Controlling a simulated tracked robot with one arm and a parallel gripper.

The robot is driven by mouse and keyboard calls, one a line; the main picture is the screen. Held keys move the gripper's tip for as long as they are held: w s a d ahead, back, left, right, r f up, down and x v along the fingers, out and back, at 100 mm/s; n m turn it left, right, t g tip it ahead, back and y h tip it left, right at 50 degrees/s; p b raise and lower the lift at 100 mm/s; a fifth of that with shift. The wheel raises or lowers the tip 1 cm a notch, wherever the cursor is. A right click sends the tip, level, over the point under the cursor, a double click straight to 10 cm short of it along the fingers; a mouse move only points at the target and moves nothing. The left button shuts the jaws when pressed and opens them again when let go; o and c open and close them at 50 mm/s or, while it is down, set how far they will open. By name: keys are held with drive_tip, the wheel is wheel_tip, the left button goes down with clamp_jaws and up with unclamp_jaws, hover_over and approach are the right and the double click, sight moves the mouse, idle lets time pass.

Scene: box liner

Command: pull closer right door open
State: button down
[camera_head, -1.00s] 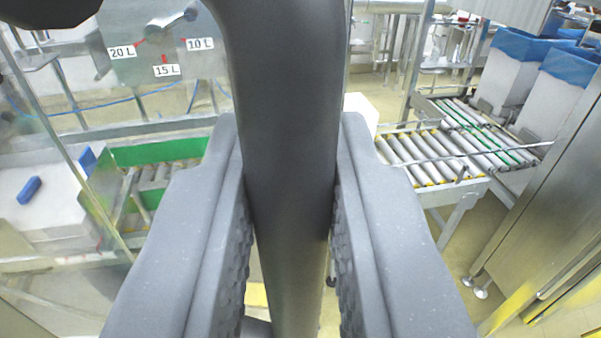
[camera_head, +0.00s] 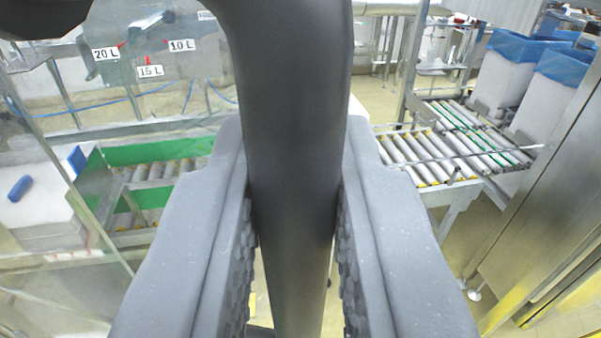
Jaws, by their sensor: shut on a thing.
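My gripper (camera_head: 293,135) is shut on a thick dark grey handle bar (camera_head: 292,60). The bar runs from the top of the picture down between the two grey fingers and bends off to the upper left. Its lower part is partly hidden by the fingers. A clear door panel (camera_head: 60,235) seems to fill the left side, with a slanted edge line. Whether the handle joins this panel cannot be seen, and the hinge is not visible.
Behind the panel are volume labels (camera_head: 151,71), a green-sided roller conveyor (camera_head: 160,152) and a white box with a blue item (camera_head: 18,188). At right are a roller conveyor (camera_head: 425,155), blue-lined bins (camera_head: 505,70) and a steel cabinet (camera_head: 540,200). Some yellowish floor is clear.

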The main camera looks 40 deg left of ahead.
drive_tip(key=c, duration=1.4)
unclamp_jaws()
drive_tip(key=b+v, duration=0.1)
drive_tip(key=v, duration=1.2)
drive_tip(key=shift+s+d+b, duration=0.25)
drive_tip(key=shift+s+b, duration=0.05)
drive_tip(key=shift+b, duration=0.1)
clamp_jaws()
drive_tip(key=shift+w, duration=0.1)
